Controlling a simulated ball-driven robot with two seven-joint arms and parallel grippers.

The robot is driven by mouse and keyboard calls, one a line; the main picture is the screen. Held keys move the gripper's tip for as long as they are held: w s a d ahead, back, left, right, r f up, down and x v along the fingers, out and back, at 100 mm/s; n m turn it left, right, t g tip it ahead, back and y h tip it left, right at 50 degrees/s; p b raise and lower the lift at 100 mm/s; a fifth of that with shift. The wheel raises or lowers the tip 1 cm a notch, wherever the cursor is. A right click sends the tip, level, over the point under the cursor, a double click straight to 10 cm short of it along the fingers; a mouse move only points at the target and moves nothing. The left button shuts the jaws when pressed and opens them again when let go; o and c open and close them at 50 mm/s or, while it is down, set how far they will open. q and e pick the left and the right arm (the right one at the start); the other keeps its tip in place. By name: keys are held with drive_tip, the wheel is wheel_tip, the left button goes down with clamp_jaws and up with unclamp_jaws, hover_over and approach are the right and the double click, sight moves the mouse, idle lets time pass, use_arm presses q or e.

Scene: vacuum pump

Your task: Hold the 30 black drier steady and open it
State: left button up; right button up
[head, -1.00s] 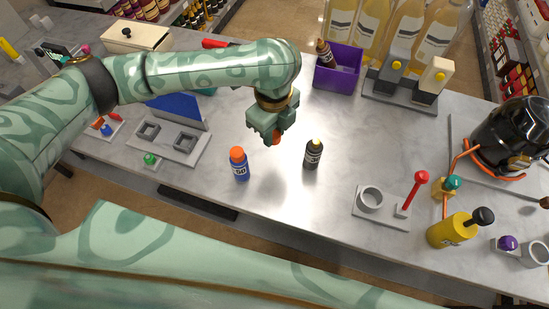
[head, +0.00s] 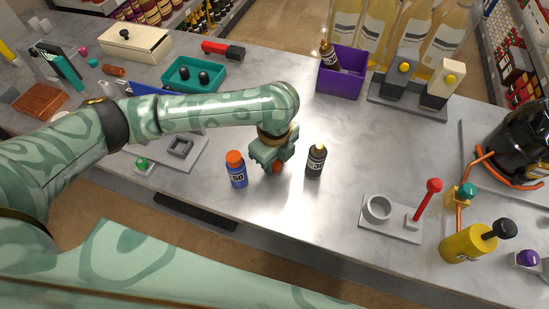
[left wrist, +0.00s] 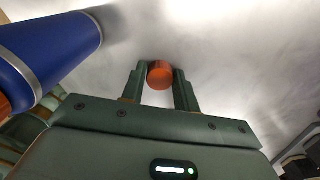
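The black drier (head: 316,162) is a small bottle with a light label reading 30 and a yellow top. It stands upright on the grey table. My left gripper (head: 276,165) is just left of it in the head view, low over the table and apart from it. Its fingers are closed on a small orange round piece, which also shows between the fingertips in the left wrist view (left wrist: 160,75). The fingertips point down. My right gripper is not in view.
A blue bottle (head: 237,174) with an orange cap stands close on the gripper's left; it looms large in the left wrist view (left wrist: 48,55). A grey fixture with a ring and red handle (head: 393,218) stands to the right. Behind is a purple bin (head: 341,82). The table behind the drier is clear.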

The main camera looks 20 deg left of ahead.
use_arm(q)
drive_tip(key=shift+o, duration=1.2)
wheel_tip(320, 180, up, 12)
drive_tip(key=p, duration=0.5)
drive_tip(key=shift+r+p, duration=0.15)
drive_tip(key=shift+p, duration=0.15)
